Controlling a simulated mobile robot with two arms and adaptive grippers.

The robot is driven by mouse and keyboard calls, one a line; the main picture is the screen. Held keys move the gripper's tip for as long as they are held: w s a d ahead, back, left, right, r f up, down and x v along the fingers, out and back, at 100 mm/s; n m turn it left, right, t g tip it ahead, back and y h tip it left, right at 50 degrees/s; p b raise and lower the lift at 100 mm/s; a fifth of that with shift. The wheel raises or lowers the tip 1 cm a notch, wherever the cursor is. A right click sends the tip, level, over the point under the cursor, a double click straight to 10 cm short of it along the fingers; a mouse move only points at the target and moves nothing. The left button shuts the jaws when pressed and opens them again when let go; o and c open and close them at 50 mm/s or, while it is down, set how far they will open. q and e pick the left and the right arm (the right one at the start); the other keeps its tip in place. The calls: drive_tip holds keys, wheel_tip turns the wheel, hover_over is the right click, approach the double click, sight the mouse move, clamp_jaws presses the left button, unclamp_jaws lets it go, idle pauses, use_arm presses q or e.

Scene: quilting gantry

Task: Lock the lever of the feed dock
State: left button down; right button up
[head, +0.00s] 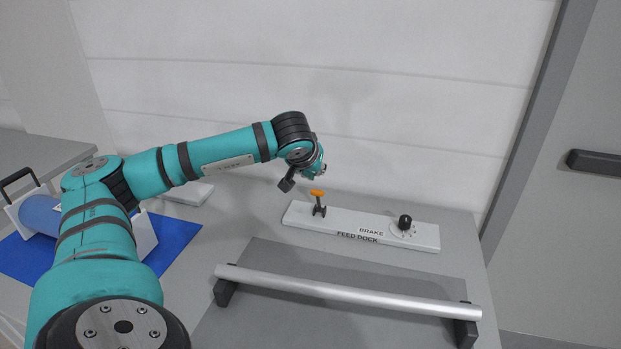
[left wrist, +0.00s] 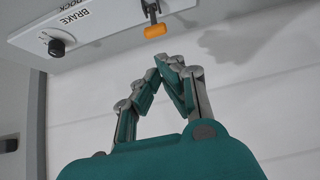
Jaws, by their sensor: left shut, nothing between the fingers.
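The feed dock (head: 290,217) is a long white panel lying on the grey table, marked "FEED DOCK" and "BRAKE". Its lever (head: 318,208) stands up near the panel's left end, with a dark stem and an orange tip (head: 317,193). My left gripper (head: 318,174) is just above the orange tip in the head view, mostly hidden by its own wrist. In the left wrist view its fingers (left wrist: 167,60) are closed together and empty, with the orange tip (left wrist: 155,31) beyond them, apart from them. My right gripper is not in view.
A black brake knob (head: 405,222) sits on the panel's right part. A silver rail (head: 350,291) on dark end blocks crosses the table in front. A blue roll (head: 40,214) in a white holder stands on a blue mat (head: 183,233) at left. The white wall rises close behind the dock.

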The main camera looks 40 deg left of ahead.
use_arm(q)
drive_tip(key=s+d, duration=0.1)
drive_tip(key=s, duration=0.2)
drive_tip(key=shift+d+b, duration=0.3)
drive_tip(key=shift+d, duration=0.05)
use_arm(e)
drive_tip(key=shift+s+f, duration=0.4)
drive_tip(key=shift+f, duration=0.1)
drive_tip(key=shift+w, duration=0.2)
